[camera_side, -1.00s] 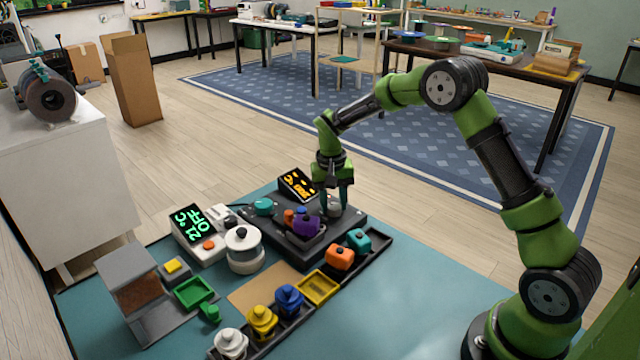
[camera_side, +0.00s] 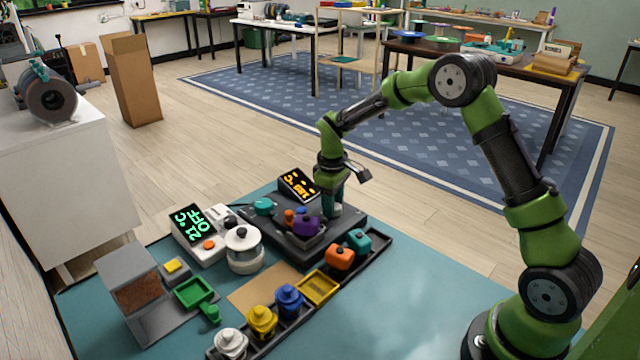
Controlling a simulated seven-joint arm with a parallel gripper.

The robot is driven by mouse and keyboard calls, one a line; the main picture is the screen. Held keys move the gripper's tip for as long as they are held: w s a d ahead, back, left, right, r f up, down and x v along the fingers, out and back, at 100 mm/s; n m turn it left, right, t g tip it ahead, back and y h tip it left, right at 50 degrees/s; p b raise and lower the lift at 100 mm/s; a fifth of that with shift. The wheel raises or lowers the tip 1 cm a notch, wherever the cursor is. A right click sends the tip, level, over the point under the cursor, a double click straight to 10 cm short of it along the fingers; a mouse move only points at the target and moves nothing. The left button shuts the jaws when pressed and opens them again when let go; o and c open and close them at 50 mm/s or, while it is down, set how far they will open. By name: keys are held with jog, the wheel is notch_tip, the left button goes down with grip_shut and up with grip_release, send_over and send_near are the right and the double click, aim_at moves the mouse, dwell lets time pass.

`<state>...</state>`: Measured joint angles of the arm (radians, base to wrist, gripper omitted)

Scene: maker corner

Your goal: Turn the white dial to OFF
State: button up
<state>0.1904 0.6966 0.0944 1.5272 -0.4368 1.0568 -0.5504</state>
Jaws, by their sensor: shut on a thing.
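The white dial (camera_side: 334,211) sits on the right part of a dark flat unit (camera_side: 347,226), below an amber display (camera_side: 298,185). The amber text is too small to read surely. My gripper (camera_side: 332,203) points down and is shut on the white dial, with its fingers hiding much of it. The dial's pointer and marks cannot be made out. The gripper is turned so that one finger stands mostly in front of the other.
A cluster with a purple block (camera_side: 305,225) stands just left of the dial, near a teal knob (camera_side: 263,206). A green display (camera_side: 188,224) reads 21°C OFF beside a white-lidded pot (camera_side: 243,250). A dark tray (camera_side: 376,250) holds coloured pieces in front.

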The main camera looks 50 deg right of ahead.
jog(key=n, duration=0.4)
jog(key=shift+n, duration=2.1)
jog(key=shift+r, duration=0.1)
jog(key=o, duration=1)
jog(key=shift+s, duration=0.1)
jog(key=shift+o, duration=0.2)
notch_tip(320, 180, up, 17)
jog(key=shift+s+a, duration=0.35)
jog(key=shift+s, duration=0.1)
